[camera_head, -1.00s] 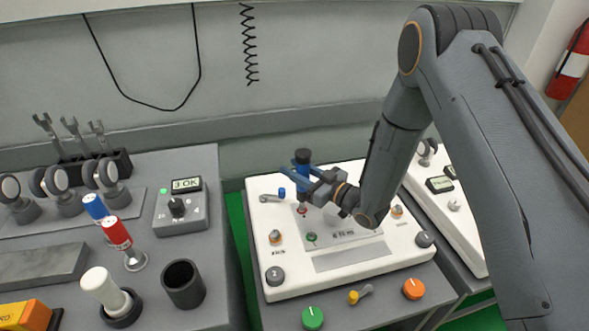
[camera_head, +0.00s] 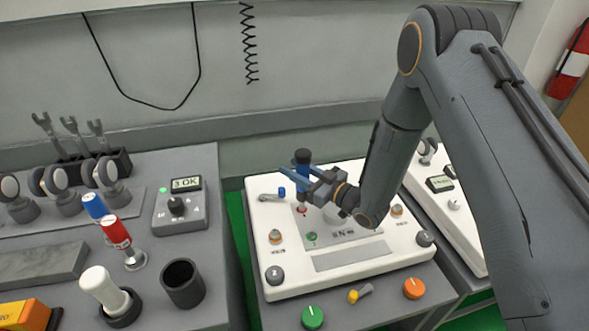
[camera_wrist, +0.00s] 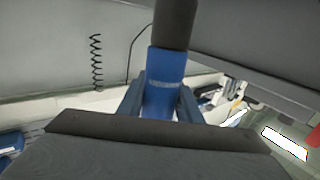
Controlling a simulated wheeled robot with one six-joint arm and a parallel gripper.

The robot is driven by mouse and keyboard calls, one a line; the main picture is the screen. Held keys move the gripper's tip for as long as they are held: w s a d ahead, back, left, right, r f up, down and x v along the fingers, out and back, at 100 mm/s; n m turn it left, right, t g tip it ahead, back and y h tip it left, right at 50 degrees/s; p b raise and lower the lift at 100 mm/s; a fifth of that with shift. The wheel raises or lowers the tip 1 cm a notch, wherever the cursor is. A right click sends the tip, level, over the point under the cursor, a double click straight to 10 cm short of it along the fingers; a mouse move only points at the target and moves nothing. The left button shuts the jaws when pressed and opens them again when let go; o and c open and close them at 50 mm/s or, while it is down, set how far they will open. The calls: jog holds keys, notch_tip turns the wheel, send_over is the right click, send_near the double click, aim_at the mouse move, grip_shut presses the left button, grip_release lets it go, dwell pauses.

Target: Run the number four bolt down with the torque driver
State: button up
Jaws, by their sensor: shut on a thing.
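My gripper (camera_head: 318,181) is shut on a blue and black torque driver (camera_head: 303,158). The driver stands upright above the back part of the white panel (camera_head: 380,263). In the wrist view the driver's blue body (camera_wrist: 163,85) sits between the two fingers, its dark top reaching up. The driver's lower end is close to a small red ring on the panel; I cannot tell whether its tip touches a bolt. The number four bolt cannot be made out.
A controller box (camera_head: 180,213) reading "3 OK" with a green light stands on the left bench. Red (camera_head: 116,233) and blue (camera_head: 95,207) handled drivers, a white-handled tool (camera_head: 102,288) and a black cup (camera_head: 183,284) stand near it. A second white panel (camera_head: 447,215) lies to the right.

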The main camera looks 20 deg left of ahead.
jog(key=shift+f, duration=0.45)
dwell(1.6)
notch_tip(320, 180, up, 6)
jog(key=p, duration=0.3)
jog(key=shift+r, duration=0.15)
dwell(0.5)
